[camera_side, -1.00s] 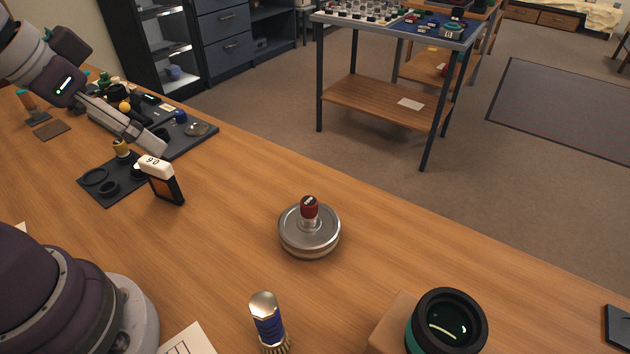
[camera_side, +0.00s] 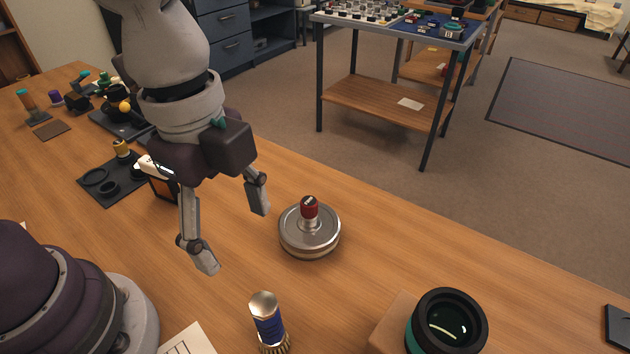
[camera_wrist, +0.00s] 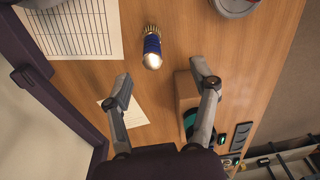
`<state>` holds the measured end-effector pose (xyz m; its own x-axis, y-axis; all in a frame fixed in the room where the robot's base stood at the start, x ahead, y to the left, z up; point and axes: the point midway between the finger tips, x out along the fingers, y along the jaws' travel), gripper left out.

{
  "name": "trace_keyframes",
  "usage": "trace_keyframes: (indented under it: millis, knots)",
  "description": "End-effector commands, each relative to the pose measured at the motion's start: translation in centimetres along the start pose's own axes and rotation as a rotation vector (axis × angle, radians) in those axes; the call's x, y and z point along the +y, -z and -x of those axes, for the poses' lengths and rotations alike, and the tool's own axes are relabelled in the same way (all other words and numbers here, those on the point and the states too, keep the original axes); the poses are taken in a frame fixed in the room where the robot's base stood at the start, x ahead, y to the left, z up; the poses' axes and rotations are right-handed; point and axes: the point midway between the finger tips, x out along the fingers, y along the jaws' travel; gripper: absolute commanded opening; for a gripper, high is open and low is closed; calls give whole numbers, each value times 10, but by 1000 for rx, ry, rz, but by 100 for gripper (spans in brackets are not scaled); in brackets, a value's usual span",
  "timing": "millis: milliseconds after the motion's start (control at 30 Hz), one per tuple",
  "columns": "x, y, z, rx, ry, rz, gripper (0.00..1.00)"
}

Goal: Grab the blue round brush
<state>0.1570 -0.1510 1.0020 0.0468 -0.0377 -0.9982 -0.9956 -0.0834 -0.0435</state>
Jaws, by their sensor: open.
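The blue round brush (camera_side: 267,322) stands on the wooden table near the bottom of the side view, with a metal cap on top, a blue band and golden bristles at its base. It also shows in the wrist view (camera_wrist: 152,47), beyond my fingertips and between their lines. My gripper (camera_side: 233,236) is open and empty above the table, up and to the left of the brush in the side view. Its two fingers also show wide apart in the wrist view (camera_wrist: 160,88). Nothing touches the brush.
A round metal weight with a red knob (camera_side: 310,232) stands right of my gripper. A lens (camera_side: 446,324) sits by a wooden block (camera_side: 392,325) right of the brush. A printed sheet (camera_wrist: 75,30) lies beside the brush. A dark tray (camera_side: 104,190) with rings is at left.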

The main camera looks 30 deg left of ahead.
Motion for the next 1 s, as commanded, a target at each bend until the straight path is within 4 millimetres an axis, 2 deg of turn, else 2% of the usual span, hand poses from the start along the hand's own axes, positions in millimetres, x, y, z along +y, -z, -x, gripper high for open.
trace_keyframes:
  millis: [33,133,300,433,667,767,933,1000]
  knots:
    - [8,11,-6,-20,-25,-103,60]
    - [15,19,-16,-39,-50,-206,60]
    - [17,18,-50,-42,-53,-213,60]
    - [18,19,-66,-41,-52,-211,60]
    - [20,23,-108,-41,-51,-208,60]
    - [19,24,-114,-38,-48,-207,60]
    - [19,24,-114,-37,-47,-207,60]
    - [19,24,-114,-37,-47,-207,53]
